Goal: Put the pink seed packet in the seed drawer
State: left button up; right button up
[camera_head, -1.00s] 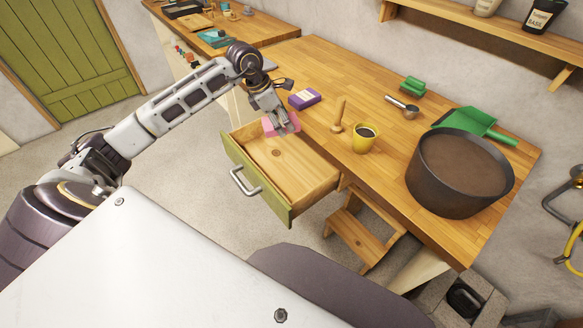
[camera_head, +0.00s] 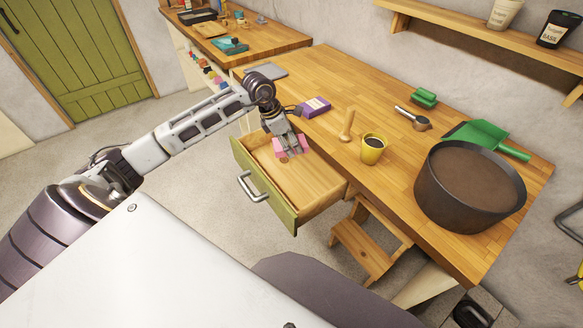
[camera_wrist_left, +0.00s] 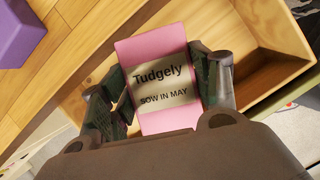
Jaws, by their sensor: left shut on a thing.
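My left gripper (camera_head: 289,152) is shut on the pink seed packet (camera_head: 304,147), at the far left end of the open drawer. In the left wrist view the pink packet (camera_wrist_left: 150,50) sits between the two fingers, its label reading "Tudgely, SOW IN MAY". The seed drawer (camera_head: 262,186) has a green front and a metal handle, and is pulled out from under the workbench. The bare part of its wooden floor looks empty. In the head view the packet is over the drawer; its exact height above the floor is hard to tell. My right gripper is not in view.
A purple box (camera_head: 314,107) lies on the workbench (camera_head: 345,75) near the drawer. A wooden dibber (camera_head: 347,125), a yellow cup (camera_head: 372,150), a scoop (camera_head: 415,119), a green dustpan (camera_head: 480,137) and a large dark pot (camera_head: 470,187) stand further right. A wooden step stool (camera_head: 365,245) is below.

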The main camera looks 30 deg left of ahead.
pick_arm(q)
send_over(295, 172)
jog(key=s+a, duration=0.1)
notch_tip(295, 172, down, 8)
jog(key=shift+s+r, duration=0.1)
jog(key=shift+s, duration=0.05)
jog(key=shift+f, duration=2.45)
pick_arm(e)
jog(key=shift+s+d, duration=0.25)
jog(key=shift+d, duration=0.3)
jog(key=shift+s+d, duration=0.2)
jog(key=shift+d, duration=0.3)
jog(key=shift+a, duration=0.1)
